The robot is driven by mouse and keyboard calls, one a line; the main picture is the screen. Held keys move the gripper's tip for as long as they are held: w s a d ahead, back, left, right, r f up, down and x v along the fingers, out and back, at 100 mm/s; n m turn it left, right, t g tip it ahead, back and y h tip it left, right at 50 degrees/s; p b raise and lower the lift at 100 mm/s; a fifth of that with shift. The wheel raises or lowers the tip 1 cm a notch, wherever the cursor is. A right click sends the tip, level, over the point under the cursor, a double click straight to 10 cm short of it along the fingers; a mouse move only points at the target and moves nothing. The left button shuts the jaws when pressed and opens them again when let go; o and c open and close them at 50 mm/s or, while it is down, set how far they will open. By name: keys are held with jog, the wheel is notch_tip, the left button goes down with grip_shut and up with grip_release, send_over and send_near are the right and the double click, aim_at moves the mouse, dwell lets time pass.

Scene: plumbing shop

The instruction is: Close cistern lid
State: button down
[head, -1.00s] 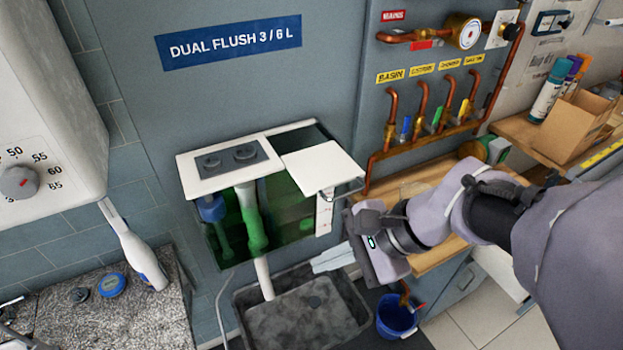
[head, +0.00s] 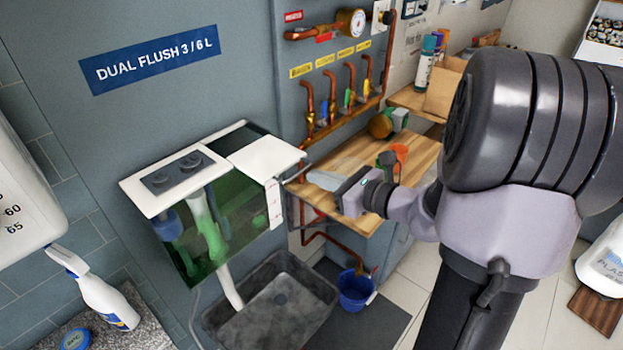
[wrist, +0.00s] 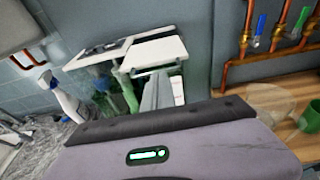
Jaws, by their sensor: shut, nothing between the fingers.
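The cistern (head: 190,265) is a clear, green-tinted tank on the grey wall; it also shows in the wrist view (wrist: 103,82). A white fixed cover with a dark dual button plate (head: 177,172) tops its left part. The white cistern lid (head: 265,157) sits at the right, pulled forward, with a dark gap (head: 228,137) behind it. The lid also shows in the wrist view (wrist: 155,52), with a thin metal handle at its near edge. My gripper (head: 318,180) is shut and empty, to the right of the lid and handle. Its pale fingers (wrist: 157,92) point towards the lid; contact cannot be told.
Copper pipes with coloured valves (head: 345,100) run along the wall right of the cistern. A wooden bench (head: 362,155) lies behind my gripper. A grey basin (head: 270,305) is below the cistern, with a blue bucket (head: 356,290) beside it. A spray bottle (head: 100,295) stands left.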

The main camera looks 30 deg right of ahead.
aim_at(271, 154)
jog(key=shift+x, duration=1.05)
jog(key=shift+a, duration=0.15)
jog(key=x, duration=0.3)
jog(key=r+x, duration=0.1)
jog(key=x, duration=0.2)
jog(key=r+x, duration=0.1)
jog(key=x, duration=0.2)
jog(key=shift+w+a, duration=0.1)
jog(key=shift+w, duration=0.55)
jog(key=shift+r, duration=0.1)
jog(key=shift+r, duration=0.1)
